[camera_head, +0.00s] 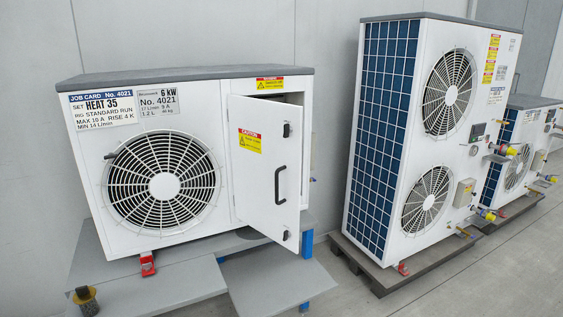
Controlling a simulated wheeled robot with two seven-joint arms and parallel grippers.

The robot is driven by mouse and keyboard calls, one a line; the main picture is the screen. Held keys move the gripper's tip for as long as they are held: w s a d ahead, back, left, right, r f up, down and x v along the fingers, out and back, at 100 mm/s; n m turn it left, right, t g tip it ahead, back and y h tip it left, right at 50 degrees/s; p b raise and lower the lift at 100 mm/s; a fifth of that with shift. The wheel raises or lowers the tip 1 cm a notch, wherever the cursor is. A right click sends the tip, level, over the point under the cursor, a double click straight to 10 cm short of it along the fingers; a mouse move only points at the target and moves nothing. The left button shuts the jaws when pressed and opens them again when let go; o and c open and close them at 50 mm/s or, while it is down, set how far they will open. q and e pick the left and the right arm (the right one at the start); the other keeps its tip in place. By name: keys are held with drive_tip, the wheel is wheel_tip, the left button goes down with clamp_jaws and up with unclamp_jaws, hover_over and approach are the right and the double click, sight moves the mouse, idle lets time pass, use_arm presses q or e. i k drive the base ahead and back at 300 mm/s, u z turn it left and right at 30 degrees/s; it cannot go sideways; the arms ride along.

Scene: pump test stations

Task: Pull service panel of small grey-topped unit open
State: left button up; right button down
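The small grey-topped unit (90,190) stands at the left in the head view, white with a round fan grille (163,187) on its front. Its service panel (262,190) is a white door at the right of the front, with a caution label, a black handle (280,185) and black latches above and below it. The panel is swung outward, and a gap into the unit (293,98) shows above its top edge. Most of the inside is hidden behind the panel. Neither of my grippers is in view.
The unit rests on a grey bench (150,293) with a lower grey plate (268,280) below the panel. A tall two-fan unit (372,130) stands on a dark pallet (372,275) to the right. Another unit (500,160) is beyond it. Open floor (500,280) lies at front right.

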sight(266, 165)
drive_tip(key=z, duration=1.15)
drive_tip(key=i, duration=3.15)
drive_tip(key=u, duration=3.75)
